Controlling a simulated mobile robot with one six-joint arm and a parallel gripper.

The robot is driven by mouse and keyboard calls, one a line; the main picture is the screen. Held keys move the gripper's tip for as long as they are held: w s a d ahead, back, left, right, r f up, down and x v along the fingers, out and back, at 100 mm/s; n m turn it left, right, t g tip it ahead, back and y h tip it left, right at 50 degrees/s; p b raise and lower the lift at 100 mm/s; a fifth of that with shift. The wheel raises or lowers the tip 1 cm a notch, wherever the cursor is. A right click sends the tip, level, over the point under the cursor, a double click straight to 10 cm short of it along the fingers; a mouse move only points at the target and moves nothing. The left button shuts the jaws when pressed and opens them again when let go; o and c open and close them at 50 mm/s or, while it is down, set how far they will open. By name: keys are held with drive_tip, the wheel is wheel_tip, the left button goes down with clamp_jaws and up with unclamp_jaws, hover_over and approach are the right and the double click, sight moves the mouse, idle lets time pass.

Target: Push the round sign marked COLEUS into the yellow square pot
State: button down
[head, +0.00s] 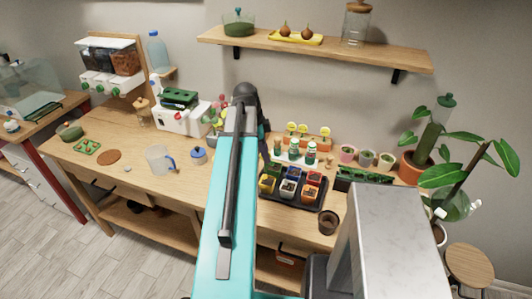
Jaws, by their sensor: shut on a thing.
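The yellow square pot (267,185) stands at the front left of a black tray of small square pots, close beside my teal arm. My gripper (264,153) hangs down just behind the arm, above the back left of that tray. It shows only as a small dark shape, shut, with its fingertips mostly hidden. The sign in its jaws cannot be made out. Several round yellow-green signs (302,127) stand upright in an orange-brown holder (320,143) behind the tray; their lettering is too small to read, so I cannot pick out COLEUS.
The black tray (290,206) holds several coloured pots. Small bottles (311,153) stand behind it, and a dark round pot (328,220) is at its right. A jug (160,159) and blue-lidded pot (198,155) stand left of my arm. A shelf (330,48) hangs above.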

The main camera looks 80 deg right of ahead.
drive_tip(key=shift+f+b, duration=0.45)
drive_tip(key=shift+f, duration=0.6)
drive_tip(key=shift+f+b, duration=1)
drive_tip(key=shift+f, duration=0.9)
idle(1.3)
idle(0.3)
drive_tip(key=c, duration=1.4)
unclamp_jaws()
drive_tip(key=shift+c, duration=0.2)
drive_tip(key=shift+r, duration=0.15)
drive_tip(key=shift+r+p, duration=2.15)
drive_tip(key=shift+r, duration=1.25)
drive_tip(key=shift+w, duration=0.1)
